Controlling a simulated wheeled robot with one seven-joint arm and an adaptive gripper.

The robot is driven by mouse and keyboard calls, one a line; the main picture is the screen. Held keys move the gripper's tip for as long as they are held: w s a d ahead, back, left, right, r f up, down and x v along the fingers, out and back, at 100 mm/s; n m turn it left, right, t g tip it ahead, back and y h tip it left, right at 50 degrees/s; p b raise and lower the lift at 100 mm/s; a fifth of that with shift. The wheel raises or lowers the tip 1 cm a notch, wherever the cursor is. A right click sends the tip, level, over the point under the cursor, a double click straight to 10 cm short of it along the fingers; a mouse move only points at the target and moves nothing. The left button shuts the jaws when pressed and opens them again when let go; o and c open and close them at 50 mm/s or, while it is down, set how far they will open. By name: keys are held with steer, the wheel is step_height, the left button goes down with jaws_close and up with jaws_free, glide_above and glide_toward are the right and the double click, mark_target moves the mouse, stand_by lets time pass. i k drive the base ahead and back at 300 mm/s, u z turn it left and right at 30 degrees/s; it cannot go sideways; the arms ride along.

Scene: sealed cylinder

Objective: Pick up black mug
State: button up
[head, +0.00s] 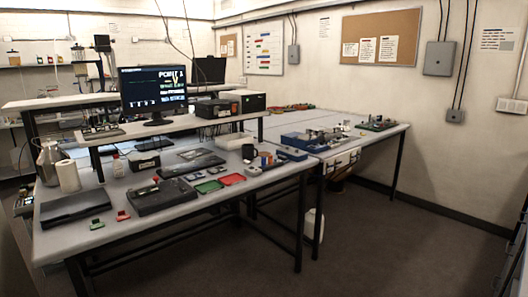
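A small black mug (248,152) stands on the light grey workbench (262,186), right of the middle of its top, below the raised shelf. It is small and dark in this view, and I cannot make out its handle clearly. My gripper is not in view, so its state does not show.
Small blue and orange items (267,160) stand just right of the mug. Red and green trays (231,179) lie in front of it. A monitor (152,90) stands on the raised shelf (185,125). The dark floor (370,240) at front right is clear.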

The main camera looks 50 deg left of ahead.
mark_target(248, 150)
steer(key=i, duration=0.25)
steer(key=u, duration=1.2)
steer(key=i, duration=2.6)
steer(key=u, duration=1.45)
